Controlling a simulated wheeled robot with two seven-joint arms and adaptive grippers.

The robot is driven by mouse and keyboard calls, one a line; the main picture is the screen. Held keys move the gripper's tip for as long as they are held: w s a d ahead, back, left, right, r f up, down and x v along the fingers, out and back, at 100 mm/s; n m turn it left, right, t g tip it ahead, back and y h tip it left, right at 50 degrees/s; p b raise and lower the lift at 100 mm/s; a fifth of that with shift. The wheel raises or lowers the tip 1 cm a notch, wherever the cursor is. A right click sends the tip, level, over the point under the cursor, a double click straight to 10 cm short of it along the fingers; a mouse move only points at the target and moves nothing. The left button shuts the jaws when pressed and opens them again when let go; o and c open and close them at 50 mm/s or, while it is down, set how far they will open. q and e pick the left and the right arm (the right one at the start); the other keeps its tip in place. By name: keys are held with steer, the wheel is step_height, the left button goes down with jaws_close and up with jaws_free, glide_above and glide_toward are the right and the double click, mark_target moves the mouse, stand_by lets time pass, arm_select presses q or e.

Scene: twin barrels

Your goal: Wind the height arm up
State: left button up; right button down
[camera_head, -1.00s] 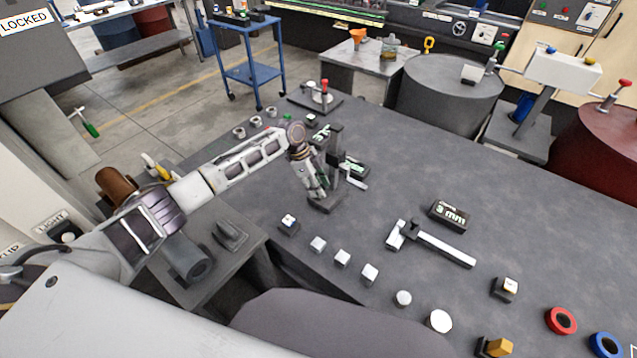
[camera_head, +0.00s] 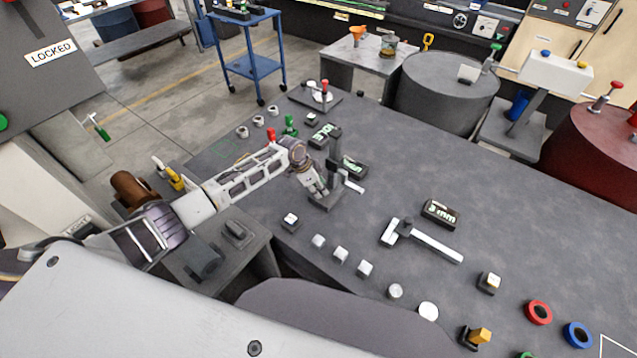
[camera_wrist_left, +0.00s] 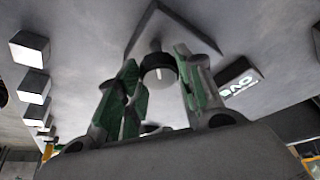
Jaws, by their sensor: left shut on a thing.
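A dark height stand (camera_head: 335,150) with an upright column and a flat base stands on the grey bench, left of its middle. A short pale arm (camera_head: 353,187) juts out low on its right side. My left gripper (camera_head: 322,191) is at the stand's near left side, pointing down. In the left wrist view, the fingers of my left gripper (camera_wrist_left: 160,95) are shut on a round dark knob (camera_wrist_left: 158,71) with a white mark, in front of the stand. The gripper partly hides the stand's lower part in the head view. My right gripper is not in view.
A T-shaped pale tool (camera_head: 425,238) and a "3 mm" block (camera_head: 440,213) lie to the right. Several small white blocks (camera_head: 341,254) line the near edge. The bench's right middle is clear.

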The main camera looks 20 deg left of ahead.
arm_select(q)
steer(key=shift+s+r+n+t+y+p, duration=0.1)
steer(key=shift+n+t+y+p, duration=0.25)
steer(key=shift+n+p, duration=0.95)
steer(key=shift+d+n+t+y, duration=0.1)
steer(key=shift+n+t+y, duration=0.2)
steer(key=shift+n, duration=0.8)
steer(key=shift+n+y, duration=0.35)
steer(key=shift+n, duration=0.55)
steer(key=n+y, duration=0.1)
steer(key=n, duration=0.4)
steer(key=shift+d+t+y, duration=0.15)
steer(key=shift+t+y, duration=0.2)
steer(key=shift+y, duration=0.05)
steer(key=n+y, duration=0.1)
steer(key=n, duration=0.2)
steer(key=shift+d+n, duration=0.1)
steer(key=shift+n, duration=0.3)
steer(key=n+g+y, duration=0.1)
steer(key=n+y, duration=0.1)
steer(key=n, duration=0.3)
steer(key=shift+d, duration=0.1)
steer(key=n+g+y, duration=0.1)
steer(key=n, duration=0.2)
steer(key=shift+n, duration=0.7)
